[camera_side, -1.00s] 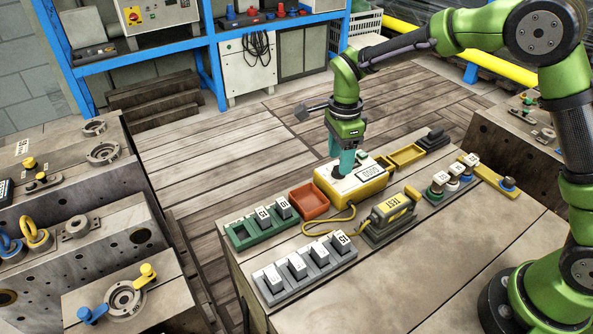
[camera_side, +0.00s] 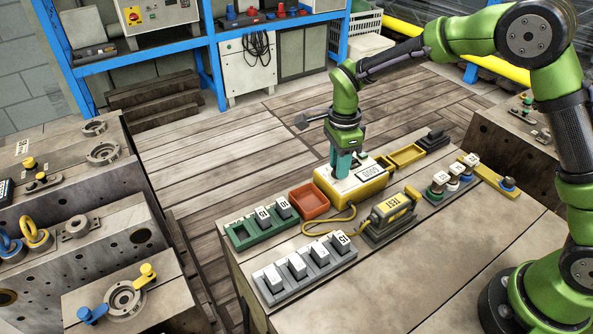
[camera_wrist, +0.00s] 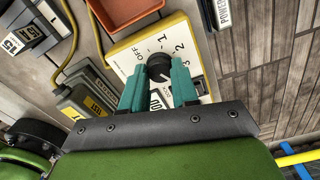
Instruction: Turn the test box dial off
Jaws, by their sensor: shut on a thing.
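The test box (camera_side: 372,190) is yellow with a pale top and stands on the bench in the side view. In the wrist view its pale top (camera_wrist: 120,54) carries printed marks: OFF, 1, 2 and 3. The black round dial (camera_wrist: 158,66) is beside these marks. My gripper (camera_side: 341,176) points down over the box, its teal fingers at the box top. In the wrist view my gripper (camera_wrist: 157,80) is shut on the dial, one finger on each side. The fingers partly hide the dial, and I cannot tell for sure which mark it points to.
A yellow test meter (camera_side: 391,211) in a grey holder stands in front of the box. A red tray (camera_side: 308,203) is to its left, and a yellow tray (camera_side: 405,156) behind right. A green rack (camera_side: 240,238) and a grey rack (camera_side: 325,267) hold labelled blocks. The bench front is clear.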

